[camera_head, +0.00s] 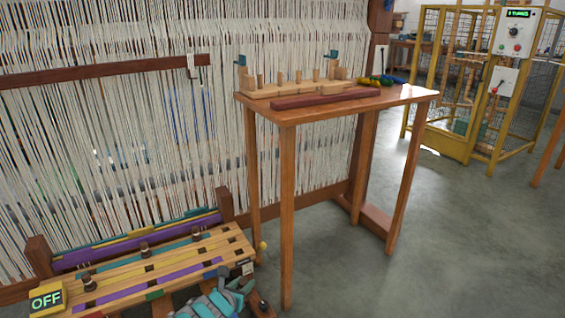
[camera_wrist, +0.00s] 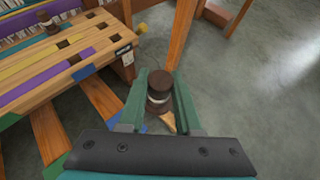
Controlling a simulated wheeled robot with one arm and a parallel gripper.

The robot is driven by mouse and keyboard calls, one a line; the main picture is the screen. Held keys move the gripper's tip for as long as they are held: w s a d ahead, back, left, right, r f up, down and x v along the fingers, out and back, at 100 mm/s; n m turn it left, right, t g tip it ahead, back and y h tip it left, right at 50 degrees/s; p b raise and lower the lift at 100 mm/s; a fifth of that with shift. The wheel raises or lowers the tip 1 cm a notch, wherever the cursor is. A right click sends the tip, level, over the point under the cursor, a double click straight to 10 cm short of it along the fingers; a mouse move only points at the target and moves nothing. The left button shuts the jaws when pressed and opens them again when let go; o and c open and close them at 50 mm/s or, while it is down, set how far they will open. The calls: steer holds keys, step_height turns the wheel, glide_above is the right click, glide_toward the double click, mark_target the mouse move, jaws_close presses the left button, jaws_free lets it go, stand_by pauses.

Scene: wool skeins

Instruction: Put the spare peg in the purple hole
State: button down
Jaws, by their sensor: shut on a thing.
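My gripper (camera_wrist: 160,100) has its two green fingers shut on a dark brown peg (camera_wrist: 159,80) with a pale metal band. It holds the peg beyond the right end of the slatted board, apart from it. The board's purple strip (camera_wrist: 40,88) shows at the left of the wrist view, with dark square holes in and around the strips. Which hole is the purple one is hard to tell.
The loom's threads (camera_head: 110,150) fill the back.

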steer(key=w+d+r, duration=0.4)
steer(key=d+r, duration=0.8)
steer(key=d, duration=0.1)
steer(key=w+d+r, duration=0.5)
steer(key=d+r, duration=0.7)
steer(key=d, duration=0.1)
steer(key=shift+w, duration=0.15)
